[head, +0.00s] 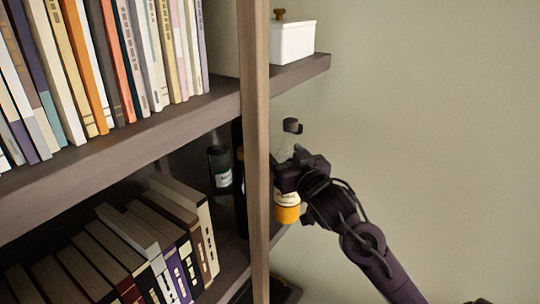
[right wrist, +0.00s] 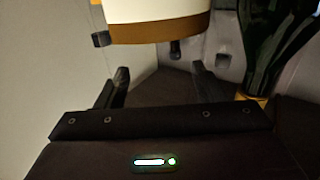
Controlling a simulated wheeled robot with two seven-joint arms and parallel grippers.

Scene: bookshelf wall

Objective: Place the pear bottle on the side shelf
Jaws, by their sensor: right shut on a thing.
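The pear bottle (head: 287,214) has a dark cap, a clear upper part, a pale label and an orange lower end. My right gripper (head: 288,178) is shut on it, hiding its middle, and holds it roughly upright just right of the wooden post. In the right wrist view, its pale label and amber band (right wrist: 160,32) fill the top, by the fingers (right wrist: 160,88). A small part of the lower side shelf (head: 281,233) shows below the bottle; I cannot tell whether they touch. My left gripper is not in view.
The upper side shelf (head: 318,66) bears a white lidded box (head: 292,42). The post (head: 255,150) stands close left of the bottle. Dark bottles (head: 219,163) and books (head: 130,245) stand behind it. A green bottle (right wrist: 275,45) is near the right finger. Right of the shelves is bare wall.

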